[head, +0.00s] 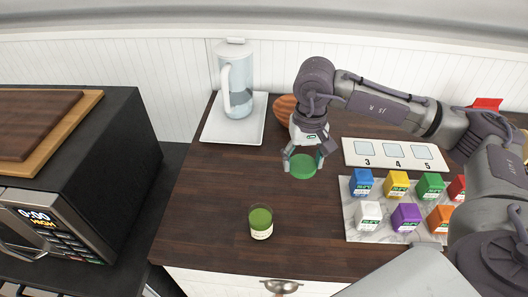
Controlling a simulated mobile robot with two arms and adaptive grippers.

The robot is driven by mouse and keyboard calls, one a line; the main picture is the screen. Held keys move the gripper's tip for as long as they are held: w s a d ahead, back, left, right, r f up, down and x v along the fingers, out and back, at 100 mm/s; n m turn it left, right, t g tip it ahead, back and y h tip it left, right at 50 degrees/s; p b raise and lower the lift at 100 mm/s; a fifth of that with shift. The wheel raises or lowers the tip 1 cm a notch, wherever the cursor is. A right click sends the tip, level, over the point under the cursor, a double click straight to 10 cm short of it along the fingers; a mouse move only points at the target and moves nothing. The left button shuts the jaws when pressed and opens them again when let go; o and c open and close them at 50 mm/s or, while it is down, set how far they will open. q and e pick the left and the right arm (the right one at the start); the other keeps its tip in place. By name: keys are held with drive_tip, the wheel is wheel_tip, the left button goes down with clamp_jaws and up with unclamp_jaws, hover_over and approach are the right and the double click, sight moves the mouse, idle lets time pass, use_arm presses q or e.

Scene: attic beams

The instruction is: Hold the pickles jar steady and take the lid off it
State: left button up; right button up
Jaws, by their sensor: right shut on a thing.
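The pickles jar (261,224), a small glass jar with green contents and a pale label, stands upright on the dark wooden counter near its front edge. Its top looks open, with a clear glass rim around the green. My right gripper (303,163) is shut on a round green lid (302,168), behind and to the right of the jar and apart from it. The lid appears to be held above the counter; its exact height is hard to tell. My left gripper is not in view.
A pitcher (237,85) stands on a white tray (216,130) at the back left. An orange-brown bowl (284,107) sits behind my gripper. Colored blocks (396,184) on a marble board and a numbered card (392,153) lie right. The counter left of the jar is clear.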

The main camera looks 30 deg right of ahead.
drive_tip(key=s+d+m, duration=0.2)
drive_tip(key=d, duration=0.6)
drive_tip(key=p, duration=0.4)
hover_over(288, 173)
wheel_tip(288, 173, down, 6)
drive_tip(key=shift+f, duration=0.25)
wheel_tip(288, 173, down, 4)
drive_tip(key=shift+r+p, duration=0.1)
drive_tip(key=shift+p, duration=1.05)
drive_tip(key=shift+f, duration=0.2)
drive_tip(key=shift+f, duration=0.1)
